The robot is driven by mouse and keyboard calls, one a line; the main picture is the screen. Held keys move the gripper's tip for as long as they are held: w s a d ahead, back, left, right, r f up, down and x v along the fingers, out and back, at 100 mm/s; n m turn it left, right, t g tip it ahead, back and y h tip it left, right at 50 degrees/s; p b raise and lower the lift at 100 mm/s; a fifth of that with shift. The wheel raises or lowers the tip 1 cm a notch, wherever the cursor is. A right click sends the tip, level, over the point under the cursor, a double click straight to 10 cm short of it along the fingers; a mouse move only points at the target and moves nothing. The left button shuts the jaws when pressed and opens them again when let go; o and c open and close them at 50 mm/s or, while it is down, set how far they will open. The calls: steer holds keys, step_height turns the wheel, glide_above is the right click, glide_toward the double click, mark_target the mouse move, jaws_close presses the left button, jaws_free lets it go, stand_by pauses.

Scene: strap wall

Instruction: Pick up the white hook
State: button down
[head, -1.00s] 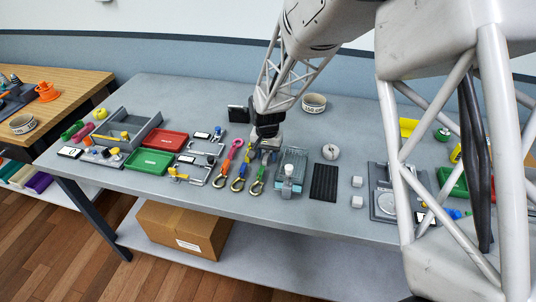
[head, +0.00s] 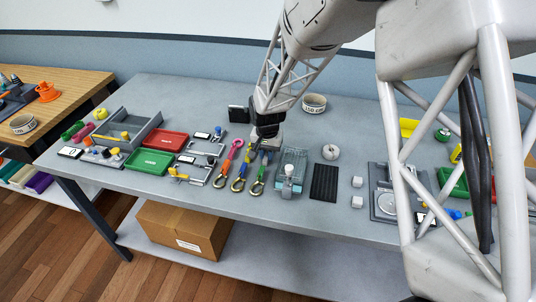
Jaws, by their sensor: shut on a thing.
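My gripper (head: 264,143) is low over the grey table, at the upper ends of the strap row. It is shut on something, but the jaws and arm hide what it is. I cannot make out a white hook with certainty. The pink and orange strap (head: 227,165) lies to the left of my gripper. The blue and yellow strap (head: 241,174) and the green strap (head: 260,176) run from below the gripper toward the front edge, with metal hooks at their near ends.
Red (head: 168,140) and green (head: 148,161) trays lie to the left. A bowl (head: 314,103) stands behind.

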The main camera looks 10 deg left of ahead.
steer(key=shift+r, duration=0.1)
step_height(320, 180, up, 10)
stand_by(0.7)
steer(key=shift+w, duration=0.1)
stand_by(0.5)
